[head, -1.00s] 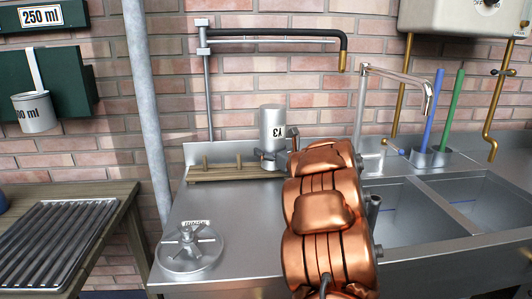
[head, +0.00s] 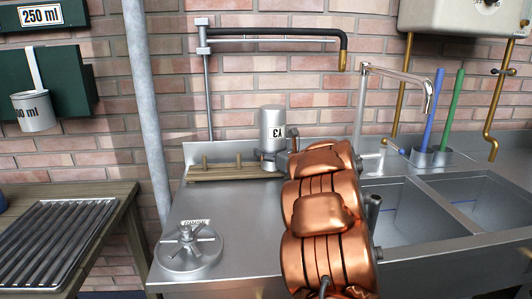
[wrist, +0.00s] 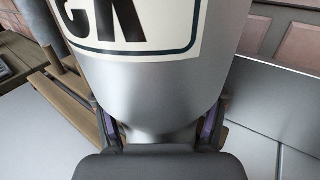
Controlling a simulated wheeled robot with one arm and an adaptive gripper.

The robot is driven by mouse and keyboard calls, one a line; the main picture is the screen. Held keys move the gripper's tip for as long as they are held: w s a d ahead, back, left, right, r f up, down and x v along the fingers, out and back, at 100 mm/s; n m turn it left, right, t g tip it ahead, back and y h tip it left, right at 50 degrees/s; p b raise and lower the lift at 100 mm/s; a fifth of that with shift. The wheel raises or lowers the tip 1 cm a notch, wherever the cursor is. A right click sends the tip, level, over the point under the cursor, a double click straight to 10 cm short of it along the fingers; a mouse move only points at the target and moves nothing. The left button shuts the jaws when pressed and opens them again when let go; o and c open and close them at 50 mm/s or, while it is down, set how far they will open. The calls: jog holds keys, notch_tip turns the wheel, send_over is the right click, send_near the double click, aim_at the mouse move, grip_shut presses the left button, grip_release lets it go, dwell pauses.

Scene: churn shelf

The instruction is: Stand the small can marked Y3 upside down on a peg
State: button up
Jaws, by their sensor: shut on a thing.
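The small can marked Y3 (head: 271,122) is a grey metal cylinder, and its label reads upside down in the head view. My gripper (head: 268,158) is shut on it near its lower end. In the wrist view the can (wrist: 158,85) fills the middle, with a dark finger on each side. The wooden peg rack (head: 230,174) lies at the back of the steel counter. Two pegs (head: 205,162) stand bare to the left of the can. The can is at the rack's right end; whether a peg is under or inside it is hidden.
A round spoked metal fixture (head: 188,246) is at the counter's front left. Sinks (head: 410,220) with a tap (head: 400,75) are to the right. A pipe arm (head: 275,35) hangs above the can. A grey post (head: 147,110) stands left of the counter.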

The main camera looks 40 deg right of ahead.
jog(key=shift+f, duration=0.1)
jog(key=o, duration=1.5)
notch_tip(320, 180, up, 10)
jog(key=shift+r, duration=0.1)
